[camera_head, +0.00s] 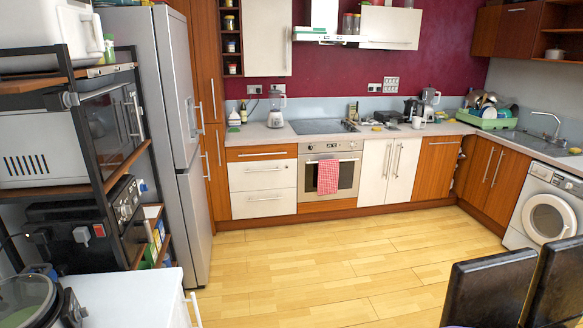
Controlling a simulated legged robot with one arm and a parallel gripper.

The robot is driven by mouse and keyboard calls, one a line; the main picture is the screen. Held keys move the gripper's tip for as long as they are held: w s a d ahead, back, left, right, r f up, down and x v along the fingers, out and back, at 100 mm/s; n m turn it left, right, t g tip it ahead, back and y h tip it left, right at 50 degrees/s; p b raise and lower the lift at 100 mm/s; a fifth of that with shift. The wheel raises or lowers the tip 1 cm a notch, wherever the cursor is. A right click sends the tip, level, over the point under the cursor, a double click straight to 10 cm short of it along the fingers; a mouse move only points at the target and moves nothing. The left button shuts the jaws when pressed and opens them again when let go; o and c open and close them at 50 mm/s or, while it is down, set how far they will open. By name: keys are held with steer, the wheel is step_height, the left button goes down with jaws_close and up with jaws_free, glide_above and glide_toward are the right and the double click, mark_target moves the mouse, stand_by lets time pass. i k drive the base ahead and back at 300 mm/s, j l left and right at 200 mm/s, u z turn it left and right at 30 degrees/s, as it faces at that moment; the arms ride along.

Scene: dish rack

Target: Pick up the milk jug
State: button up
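I cannot pick out a milk jug for certain. A small white vessel (416,123) stands on the back counter, right of the hob, beside dark appliances; it is too small to tell whether it is a jug or a mug. A green dish rack (488,124) with several dishes sits in the right back corner of the counter. My gripper is not in view.
The wooden floor (320,265) is clear in the middle. Dark chairs (490,288) stand at the front right. A fridge (160,120), a shelf with microwaves and a white cabinet (130,295) line the left. A washing machine (545,208) is at right.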

mark_target(417, 121)
steer(key=i+j+z, duration=0.25)
steer(key=i, duration=1.6)
steer(key=i+l+z, duration=0.2)
steer(key=i+z, duration=0.3)
steer(key=i, duration=0.15)
steer(key=i+z, duration=0.5)
steer(key=i, duration=0.2)
steer(key=i+j+z, duration=0.45)
steer(key=i, duration=0.2)
steer(key=i+l+u, duration=0.1)
steer(key=i, duration=0.35)
steer(key=i+l+u, duration=0.1)
steer(key=i+l, duration=0.15)
steer(key=i, duration=0.2)
steer(key=i+l+u, duration=0.1)
steer(key=i, duration=0.3)
steer(key=i+l+u, duration=0.1)
steer(key=i+l, duration=0.25)
steer(key=i+l+u, duration=0.2)
steer(key=u, duration=0.2)
steer(key=i+l+u, duration=0.6)
steer(key=l+u, duration=0.2)
steer(key=i+l+u, duration=0.15)
steer(key=l+u, duration=0.25)
steer(key=i+l+u, duration=0.1)
steer(key=l+u, duration=0.55)
steer(key=l, duration=0.4)
steer(key=l+u, duration=0.25)
steer(key=l, duration=0.35)
